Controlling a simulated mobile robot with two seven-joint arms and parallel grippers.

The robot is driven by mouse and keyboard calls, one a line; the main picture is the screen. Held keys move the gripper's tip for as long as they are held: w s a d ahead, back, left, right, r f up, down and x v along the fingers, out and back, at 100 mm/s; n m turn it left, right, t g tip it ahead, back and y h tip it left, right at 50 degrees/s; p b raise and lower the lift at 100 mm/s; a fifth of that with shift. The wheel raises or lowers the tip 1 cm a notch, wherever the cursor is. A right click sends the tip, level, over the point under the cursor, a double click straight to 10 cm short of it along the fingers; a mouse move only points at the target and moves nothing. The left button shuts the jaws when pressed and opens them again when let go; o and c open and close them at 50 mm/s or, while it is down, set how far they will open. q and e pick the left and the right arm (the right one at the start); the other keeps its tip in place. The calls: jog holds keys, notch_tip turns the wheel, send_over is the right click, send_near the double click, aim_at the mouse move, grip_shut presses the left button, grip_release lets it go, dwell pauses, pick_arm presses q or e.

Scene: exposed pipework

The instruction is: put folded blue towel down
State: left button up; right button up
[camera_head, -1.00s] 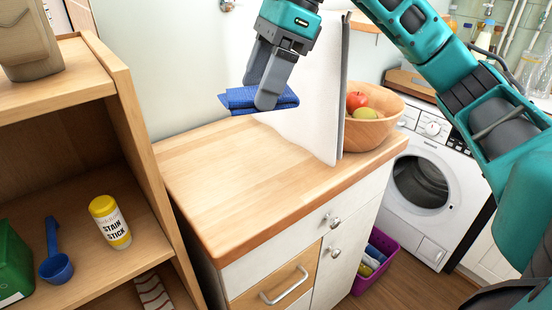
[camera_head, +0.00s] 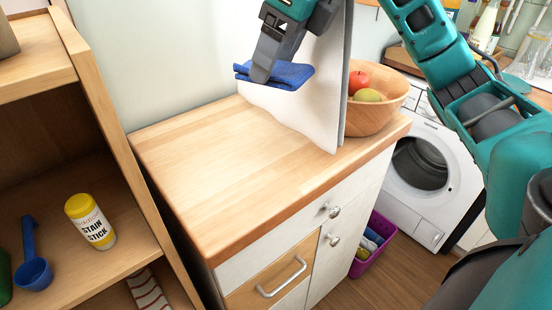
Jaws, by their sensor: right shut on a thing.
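The folded blue towel (camera_head: 292,74) is held in my right gripper (camera_head: 262,76), above the back part of the wooden countertop (camera_head: 205,165). The gripper is shut on the towel's left part, with one finger showing in front of it. The towel looks roughly level and apart from the countertop. My left gripper does not show.
A white panel (camera_head: 310,118) stands on the countertop just behind the towel. A wooden bowl (camera_head: 372,112) with fruit is right of it. A wooden shelf (camera_head: 95,110) with a stain stick (camera_head: 90,221) and blue scoop (camera_head: 34,268) is at left. The countertop's left and front are clear.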

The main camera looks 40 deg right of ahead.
jog(key=b, duration=0.2)
send_over(269, 168)
jog(key=s, duration=0.1)
jog(key=f, duration=1.4)
jog(key=shift+s+d, duration=0.2)
jog(key=shift+d, duration=0.2)
notch_tip(269, 168, down, 4)
jog(key=shift+f+b, duration=0.25)
jog(key=shift+b, duration=0.3)
jog(key=shift+f, duration=0.1)
jog(key=o, duration=0.7)
jog(key=shift+c, duration=0.2)
